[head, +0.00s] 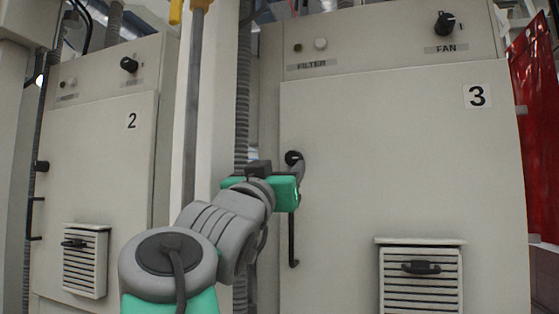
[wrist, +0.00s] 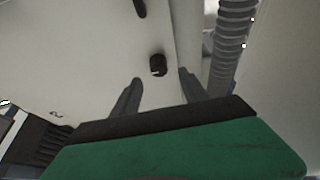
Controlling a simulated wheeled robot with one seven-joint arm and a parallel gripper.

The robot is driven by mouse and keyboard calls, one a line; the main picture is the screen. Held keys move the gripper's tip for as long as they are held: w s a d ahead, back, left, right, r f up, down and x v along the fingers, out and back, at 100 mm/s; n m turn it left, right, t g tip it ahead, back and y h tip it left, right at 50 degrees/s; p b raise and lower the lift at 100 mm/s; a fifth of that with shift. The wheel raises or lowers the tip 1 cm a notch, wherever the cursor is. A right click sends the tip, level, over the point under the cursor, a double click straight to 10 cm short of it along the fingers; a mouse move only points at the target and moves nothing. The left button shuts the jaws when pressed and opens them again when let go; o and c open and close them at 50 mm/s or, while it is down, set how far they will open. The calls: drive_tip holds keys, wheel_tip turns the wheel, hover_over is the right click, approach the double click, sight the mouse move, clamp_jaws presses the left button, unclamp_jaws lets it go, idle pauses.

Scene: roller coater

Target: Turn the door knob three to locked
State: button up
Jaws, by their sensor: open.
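The door knob three (head: 293,157) is a small round black knob on the left edge of the cabinet door marked 3 (head: 400,170). In the wrist view my gripper (wrist: 160,78) is open, with one finger on either side of the line to the knob. The knob appears just beyond the fingertips; I cannot tell whether they touch it.
A black vertical door handle (head: 292,235) hangs below the knob. A ribbed hose (head: 242,110) and a grey pole (head: 194,100) run vertically left of door 3. Cabinet 2 (head: 100,170) stands at left. A louvred vent (head: 420,285) sticks out low on door 3.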

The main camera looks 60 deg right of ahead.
sight(292, 161)
drive_tip(key=p+x, duration=0.2)
drive_tip(key=x, duration=0.4)
drive_tip(key=shift+s+d+p, duration=0.15)
drive_tip(key=shift+d+p, duration=0.15)
drive_tip(key=shift+d, duration=0.05)
drive_tip(key=shift+c, duration=0.2)
clamp_jaws()
